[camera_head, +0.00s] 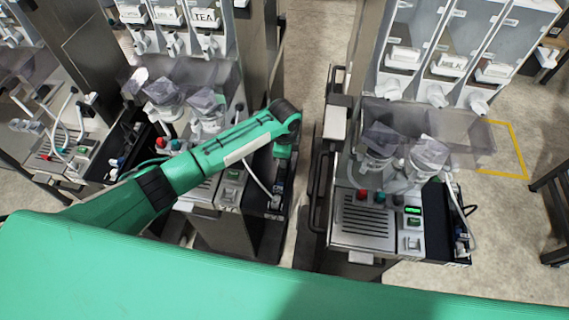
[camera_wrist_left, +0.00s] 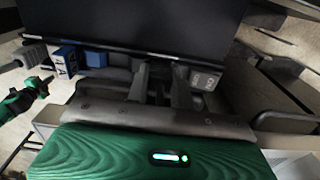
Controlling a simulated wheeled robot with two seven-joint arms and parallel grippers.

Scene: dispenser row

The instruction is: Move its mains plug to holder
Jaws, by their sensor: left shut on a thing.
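My left arm reaches over the middle dispenser machine in the head view and bends down at its right side. My left gripper (camera_head: 278,182) points down there, beside a dark side bay (camera_head: 268,226). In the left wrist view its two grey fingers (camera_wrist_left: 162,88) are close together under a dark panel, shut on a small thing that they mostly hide. A white cable (camera_head: 258,181) runs from the machine towards the gripper, so this looks like the mains plug. A blue holder block with a white label (camera_wrist_left: 63,61) and a grey labelled block (camera_wrist_left: 205,80) flank the fingers. My right gripper is not seen.
A similar machine (camera_head: 362,222) stands to the right, with a white cable and a dark side bay (camera_head: 447,237). Another machine (camera_head: 60,140) stands at the left. A narrow floor gap (camera_head: 304,150) separates the middle and right machines.

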